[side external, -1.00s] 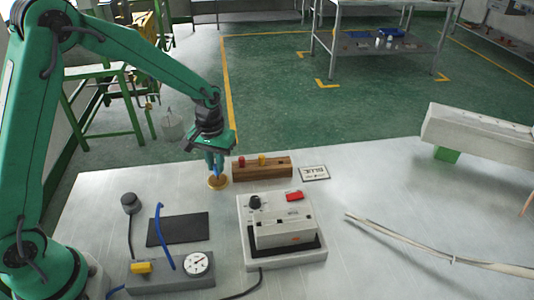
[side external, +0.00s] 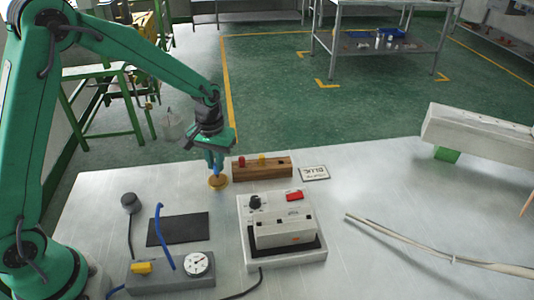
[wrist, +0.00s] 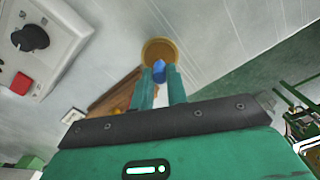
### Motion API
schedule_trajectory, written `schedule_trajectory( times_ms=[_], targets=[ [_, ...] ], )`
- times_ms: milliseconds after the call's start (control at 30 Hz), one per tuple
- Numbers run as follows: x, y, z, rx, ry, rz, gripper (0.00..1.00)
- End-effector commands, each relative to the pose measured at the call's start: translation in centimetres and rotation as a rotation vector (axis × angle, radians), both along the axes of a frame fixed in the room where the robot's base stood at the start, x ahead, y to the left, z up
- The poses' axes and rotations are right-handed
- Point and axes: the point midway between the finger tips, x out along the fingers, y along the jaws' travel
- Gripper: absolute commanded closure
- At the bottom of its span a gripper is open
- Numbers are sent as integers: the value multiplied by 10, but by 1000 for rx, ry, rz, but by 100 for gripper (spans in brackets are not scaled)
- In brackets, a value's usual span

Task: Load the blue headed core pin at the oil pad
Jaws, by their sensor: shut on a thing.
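My gripper (side external: 215,163) is shut on the blue headed core pin (wrist: 159,70). The blue head shows between the fingertips in the wrist view, and the pin's lower part is hard to make out. The pin is right at the round brass-coloured oil pad (side external: 218,182), which also shows just beyond the fingertips in the wrist view (wrist: 157,46). I cannot tell whether the pin touches the pad. The wooden pin rack (side external: 262,169) stands to the right of the pad with a red head (side external: 241,161) and a yellow head (side external: 262,157) on it.
A card reading BLUE (side external: 314,173) lies right of the rack. The white machine (side external: 285,232) with a black knob and red switch stands in front. A black mat (side external: 178,229), a gauge box (side external: 170,272) and a blue hose (side external: 163,235) are at left. The table's right middle holds pale rods.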

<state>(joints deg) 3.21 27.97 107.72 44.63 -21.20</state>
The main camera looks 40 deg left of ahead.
Motion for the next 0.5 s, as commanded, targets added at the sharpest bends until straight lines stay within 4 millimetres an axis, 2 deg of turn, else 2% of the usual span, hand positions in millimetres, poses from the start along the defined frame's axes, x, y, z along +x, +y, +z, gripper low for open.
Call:
schedule_trajectory(
  times_ms=[500],
  targets=[
    [1, 0, 31, 0, -3, 0, 100]
  ],
)
